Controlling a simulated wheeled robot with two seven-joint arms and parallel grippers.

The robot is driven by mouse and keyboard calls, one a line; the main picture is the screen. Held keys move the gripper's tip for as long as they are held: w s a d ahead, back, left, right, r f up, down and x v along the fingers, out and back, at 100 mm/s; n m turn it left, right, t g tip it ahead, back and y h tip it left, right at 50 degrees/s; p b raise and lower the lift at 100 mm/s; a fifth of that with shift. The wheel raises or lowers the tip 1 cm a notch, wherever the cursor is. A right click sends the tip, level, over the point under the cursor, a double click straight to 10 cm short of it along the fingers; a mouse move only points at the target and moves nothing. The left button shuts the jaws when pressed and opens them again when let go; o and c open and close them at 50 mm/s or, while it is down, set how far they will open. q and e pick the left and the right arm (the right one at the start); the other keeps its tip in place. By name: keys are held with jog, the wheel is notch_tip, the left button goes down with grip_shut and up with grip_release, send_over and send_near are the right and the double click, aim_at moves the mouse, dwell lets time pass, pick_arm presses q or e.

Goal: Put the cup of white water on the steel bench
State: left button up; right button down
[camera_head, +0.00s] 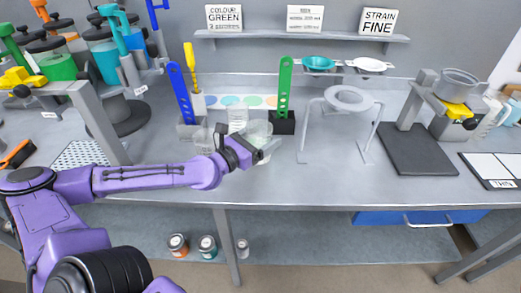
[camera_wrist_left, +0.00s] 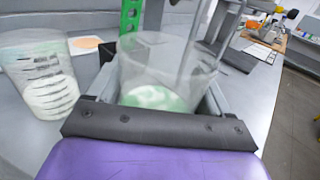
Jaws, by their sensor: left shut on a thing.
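My left gripper (camera_head: 258,150) is shut on a clear cup (camera_head: 259,130) at the middle of the steel bench (camera_head: 330,185). In the left wrist view, this cup (camera_wrist_left: 160,72) stands nearly upright between the fingers, with pale, greenish-white liquid low inside. I cannot tell whether its base touches the bench. A second clear cup (camera_wrist_left: 40,75) with dark marks and white content stands just left of it in that view. In the head view, clear cups also show behind the gripper (camera_head: 237,117) and to its left (camera_head: 204,140). My right gripper is not in view.
A green slotted strip (camera_head: 285,85) and a blue one (camera_head: 180,92) stand in holders behind the gripper. A grey ring stand (camera_head: 348,99) is to the right, with a dark-based stand (camera_head: 418,150) beyond it. The front of the bench is clear.

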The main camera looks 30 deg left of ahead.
pick_arm(q)
notch_tip(320, 180, down, 3)
jog(key=shift+b, duration=0.35)
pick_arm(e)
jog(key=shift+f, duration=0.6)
pick_arm(q)
jog(key=shift+s, duration=0.1)
jog(key=shift+f, duration=0.1)
jog(key=o, duration=1)
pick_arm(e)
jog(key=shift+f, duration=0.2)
